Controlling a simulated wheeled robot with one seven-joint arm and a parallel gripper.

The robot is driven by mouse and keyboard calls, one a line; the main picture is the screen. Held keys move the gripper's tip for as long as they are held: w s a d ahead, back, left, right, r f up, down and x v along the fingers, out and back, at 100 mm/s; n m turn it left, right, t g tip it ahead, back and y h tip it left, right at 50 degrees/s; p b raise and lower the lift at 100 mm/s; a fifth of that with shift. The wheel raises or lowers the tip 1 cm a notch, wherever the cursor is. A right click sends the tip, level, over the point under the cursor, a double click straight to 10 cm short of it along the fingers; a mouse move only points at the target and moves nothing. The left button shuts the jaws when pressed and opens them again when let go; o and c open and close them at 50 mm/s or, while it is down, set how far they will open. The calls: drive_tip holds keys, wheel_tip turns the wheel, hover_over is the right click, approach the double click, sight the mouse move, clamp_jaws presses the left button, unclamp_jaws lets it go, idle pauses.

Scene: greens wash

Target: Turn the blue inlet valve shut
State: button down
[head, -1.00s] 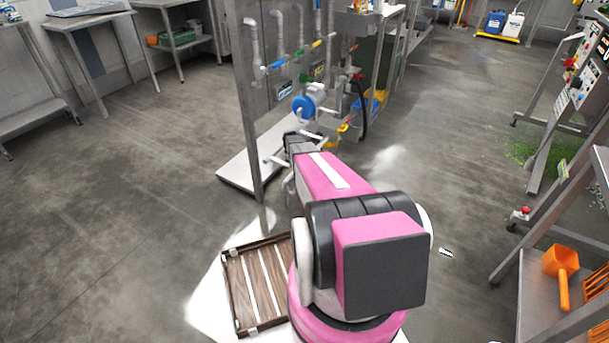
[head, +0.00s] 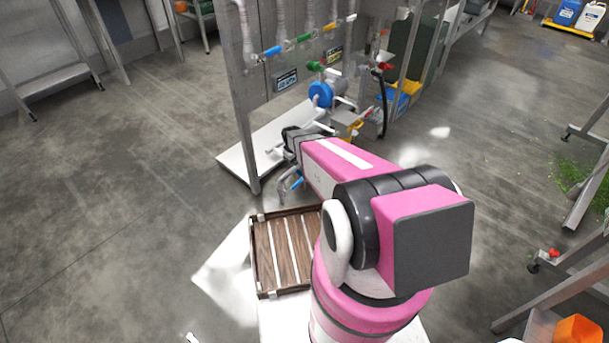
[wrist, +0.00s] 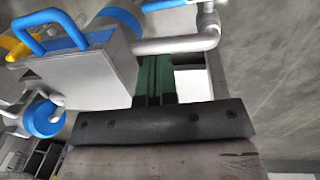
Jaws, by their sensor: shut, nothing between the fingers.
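A round blue valve wheel (head: 320,94) sits on grey pipework on the rack in the head view. A blue wheel also shows at the left of the wrist view (wrist: 45,118). A smaller blue lever (head: 272,51) is on a pipe higher up, and another blue handle (head: 297,183) shows low beside my arm. I cannot tell for certain which is the inlet valve. In the wrist view my gripper (wrist: 155,64) is shut and empty, with a grey box and its blue handle (wrist: 50,32) to its left. In the head view my arm hides the fingertips.
A grey rack post (head: 245,120) and white base plate (head: 236,163) stand left of my wrist. Green (head: 315,66) and yellow handles are close to the blue wheel. A slatted wooden tray (head: 256,262) lies beside my base. The floor at left is clear.

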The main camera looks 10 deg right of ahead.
sight(298, 181)
drive_tip(key=f, duration=0.4)
drive_tip(key=d+f, duration=0.1)
drive_tip(key=f, duration=0.9)
drive_tip(key=shift+w+d, duration=0.15)
drive_tip(key=shift+w, duration=0.25)
drive_tip(key=shift+f, duration=0.1)
